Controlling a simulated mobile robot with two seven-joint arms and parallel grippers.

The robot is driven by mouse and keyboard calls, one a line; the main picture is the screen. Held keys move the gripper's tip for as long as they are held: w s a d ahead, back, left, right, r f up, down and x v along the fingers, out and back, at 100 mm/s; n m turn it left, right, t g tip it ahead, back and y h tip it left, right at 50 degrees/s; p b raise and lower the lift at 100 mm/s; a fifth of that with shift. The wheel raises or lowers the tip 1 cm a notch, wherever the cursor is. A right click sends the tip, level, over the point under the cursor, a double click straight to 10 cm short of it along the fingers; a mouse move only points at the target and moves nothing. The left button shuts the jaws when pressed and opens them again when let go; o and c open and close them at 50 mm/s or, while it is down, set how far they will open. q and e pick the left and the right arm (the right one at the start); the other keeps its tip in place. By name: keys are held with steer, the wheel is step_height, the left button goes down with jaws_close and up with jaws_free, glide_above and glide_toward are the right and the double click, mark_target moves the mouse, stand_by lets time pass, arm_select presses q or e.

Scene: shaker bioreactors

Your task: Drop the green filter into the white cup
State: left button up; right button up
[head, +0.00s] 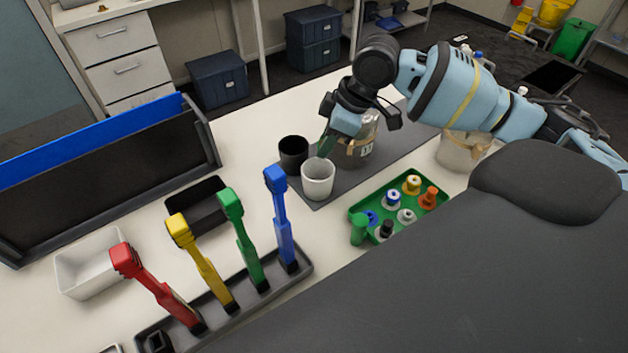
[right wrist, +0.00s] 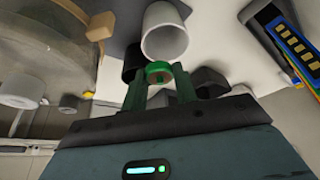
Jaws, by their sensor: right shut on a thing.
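My right gripper (head: 324,148) is just above and behind the white cup (head: 318,181) on the grey mat in the head view. In the right wrist view my right gripper (right wrist: 160,84) is shut on the green filter (right wrist: 159,68), a small round piece between its fingertips. The white cup (right wrist: 164,34) shows there just beyond the filter, its open mouth towards the fingers. I cannot make out the filter apart from the fingers in the head view. My left gripper is not in view.
A black cup (head: 292,150) stands beside the white cup. A glass vessel (head: 356,148) is close by the right gripper. A green tray (head: 436,209) holds several coloured fittings. A rack (head: 305,268) of coloured upright tools stands in front left.

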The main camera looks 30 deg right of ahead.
steer(key=shift+r, duration=0.1)
steer(key=o, duration=1.1)
steer(key=shift+c, duration=0.2)
steer(key=v, duration=0.7)
steer(key=shift+r+p, duration=0.35)
steer(key=shift+s+d, duration=0.1)
